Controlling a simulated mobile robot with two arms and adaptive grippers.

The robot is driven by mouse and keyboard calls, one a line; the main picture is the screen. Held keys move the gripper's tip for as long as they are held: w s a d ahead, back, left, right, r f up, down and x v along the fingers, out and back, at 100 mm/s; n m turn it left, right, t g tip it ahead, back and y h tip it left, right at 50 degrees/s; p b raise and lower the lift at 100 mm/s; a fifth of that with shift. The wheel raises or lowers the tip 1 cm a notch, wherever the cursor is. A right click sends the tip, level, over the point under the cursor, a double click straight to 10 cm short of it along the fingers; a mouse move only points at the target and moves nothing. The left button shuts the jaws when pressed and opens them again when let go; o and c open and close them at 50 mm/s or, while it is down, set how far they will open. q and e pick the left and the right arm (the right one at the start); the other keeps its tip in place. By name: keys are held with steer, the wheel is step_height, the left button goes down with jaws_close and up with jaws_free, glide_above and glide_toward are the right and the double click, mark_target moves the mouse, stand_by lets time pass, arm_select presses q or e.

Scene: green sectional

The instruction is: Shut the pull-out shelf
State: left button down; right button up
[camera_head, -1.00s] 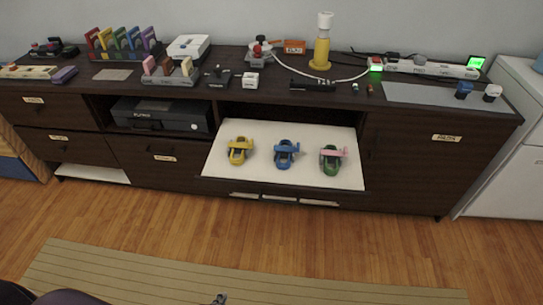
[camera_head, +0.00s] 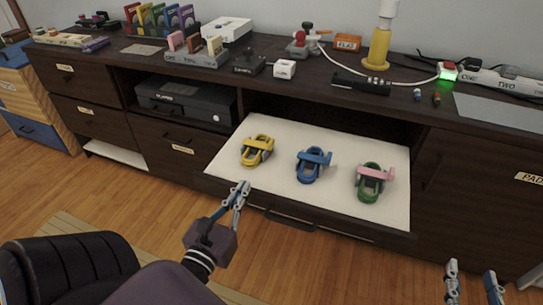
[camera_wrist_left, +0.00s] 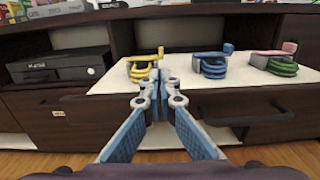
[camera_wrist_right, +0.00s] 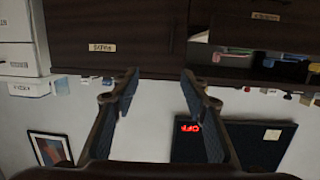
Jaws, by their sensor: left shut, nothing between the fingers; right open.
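The pull-out shelf (camera_head: 335,198) is extended from the dark cabinet, with a white top and a dark front with a handle (camera_head: 290,220). My left gripper (camera_head: 243,188) is shut and empty, near the shelf's front left part. In the left wrist view its fingertips (camera_wrist_left: 159,80) overlap the shelf's front; contact cannot be told. My right gripper (camera_head: 472,272) is open and empty, low at the right, in front of the cabinet.
The cabinet top (camera_head: 290,85) is crowded with a yellow lamp (camera_head: 380,48), a power strip (camera_head: 500,80) and upright coloured cases (camera_head: 160,20). A black device (camera_head: 185,101) sits in the bay left of the shelf. The wooden floor (camera_head: 140,195) before the cabinet is largely clear.

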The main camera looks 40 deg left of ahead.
mark_target(268, 148)
arm_select(q)
steer(key=p+x, duration=0.3)
steer(key=x, duration=0.2)
steer(key=p+x, duration=0.1)
steer(key=x, duration=0.1)
steer(key=shift+w, duration=0.3)
steer(key=p+x, duration=0.2)
steer(key=x, duration=0.3)
steer(key=shift+a, duration=0.1)
steer(key=shift+w+a+f, duration=0.1)
steer(key=shift+w+a, duration=0.05)
steer(key=shift+w, duration=0.5)
arm_select(e)
steer(key=s+d+f+g+h, duration=0.1)
steer(key=s+d+f+g, duration=0.2)
steer(key=s+f+g, duration=0.3)
steer(key=s+d+f+g+h, duration=0.2)
steer(key=s+d+f+g, duration=0.2)
steer(key=s, duration=0.8)
steer(key=shift+s+f+m+g, duration=0.35)
steer(key=shift+f+g, duration=0.75)
steer(key=shift+f, duration=1.1)
